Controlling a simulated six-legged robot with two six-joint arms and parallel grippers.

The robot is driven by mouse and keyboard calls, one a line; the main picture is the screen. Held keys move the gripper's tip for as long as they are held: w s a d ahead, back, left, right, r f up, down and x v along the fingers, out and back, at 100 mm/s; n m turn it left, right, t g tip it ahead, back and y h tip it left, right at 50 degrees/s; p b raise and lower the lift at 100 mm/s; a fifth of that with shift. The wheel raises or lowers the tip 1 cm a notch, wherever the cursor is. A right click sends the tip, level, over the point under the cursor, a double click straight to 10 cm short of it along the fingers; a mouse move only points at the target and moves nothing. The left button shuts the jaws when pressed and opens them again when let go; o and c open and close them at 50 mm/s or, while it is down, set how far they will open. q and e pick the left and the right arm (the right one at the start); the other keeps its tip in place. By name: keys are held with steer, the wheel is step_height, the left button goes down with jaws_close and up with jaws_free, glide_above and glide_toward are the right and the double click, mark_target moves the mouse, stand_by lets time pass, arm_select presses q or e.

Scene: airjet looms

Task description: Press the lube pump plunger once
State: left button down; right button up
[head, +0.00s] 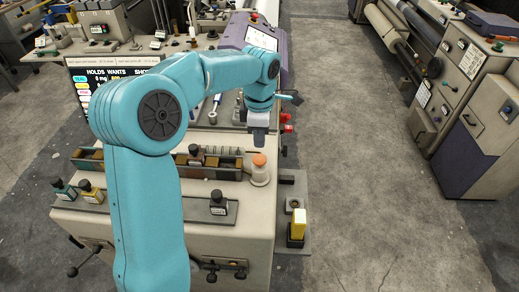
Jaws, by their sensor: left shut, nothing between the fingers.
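The lube pump (260,175) stands on the right end of the machine top in the head view, a pale round body with an orange plunger cap (259,159). The cap stands above the body. My left gripper (259,139) points down just above the cap, shut and empty. A small gap seems to show between fingertips and cap, though the depth is hard to judge. My left arm hides part of the machine top. My right gripper is not in view.
A long parts tray (228,173) lies left of the pump. Black, green and yellow knobs stand along the machine's front. The floor aisle (350,180) is clear.

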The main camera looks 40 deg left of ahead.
mark_target(259, 158)
arm_select(q)
step_height(259, 158, down, 5)
steer(key=shift+f+p, duration=0.1)
steer(key=shift+p, duration=0.2)
steer(key=shift+f+b, duration=0.95)
steer(key=shift+b, duration=0.15)
steer(key=shift+s+d+r, duration=0.1)
steer(key=shift+r, duration=0.05)
